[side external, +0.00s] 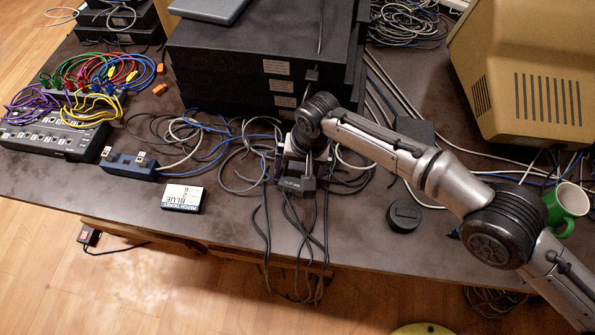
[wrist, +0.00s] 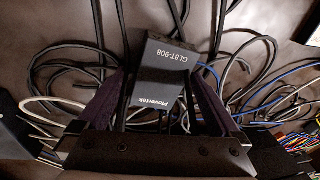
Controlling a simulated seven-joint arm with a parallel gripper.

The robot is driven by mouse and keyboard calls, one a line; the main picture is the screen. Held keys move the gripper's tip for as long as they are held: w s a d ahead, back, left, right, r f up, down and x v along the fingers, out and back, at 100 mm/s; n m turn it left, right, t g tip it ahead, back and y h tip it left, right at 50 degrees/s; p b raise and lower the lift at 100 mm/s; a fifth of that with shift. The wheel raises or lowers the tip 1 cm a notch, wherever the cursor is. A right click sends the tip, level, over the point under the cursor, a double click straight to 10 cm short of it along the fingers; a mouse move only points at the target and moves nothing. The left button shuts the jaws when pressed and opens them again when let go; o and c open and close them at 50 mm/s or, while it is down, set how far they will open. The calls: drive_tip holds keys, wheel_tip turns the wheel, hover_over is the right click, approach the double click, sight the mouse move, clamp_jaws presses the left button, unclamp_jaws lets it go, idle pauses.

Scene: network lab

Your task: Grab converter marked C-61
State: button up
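A small black box (wrist: 163,72) lies between my gripper's fingers in the wrist view, printed "GLBT-908" and "Plovertek". I see no C-61 marking on it. In the side view a small dark box (side external: 293,184) with pale print sits under my gripper (side external: 298,168), near the table's front edge among black cables. My gripper (wrist: 158,80) points down, with one dark finger on each side of the box. Whether the fingers touch it is unclear. No label reading C-61 is legible in either view.
A blue box (side external: 130,165) and a white-and-dark "BLUE" pack (side external: 181,197) lie to the left. Stacked black units (side external: 265,60) stand behind my gripper. A round black puck (side external: 404,215), a beige monitor (side external: 530,80) and a green mug (side external: 566,205) are to the right. Loose cables hang over the front edge.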

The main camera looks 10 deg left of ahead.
clamp_jaws()
idle(0.3)
drive_tip(key=shift+r, duration=0.1)
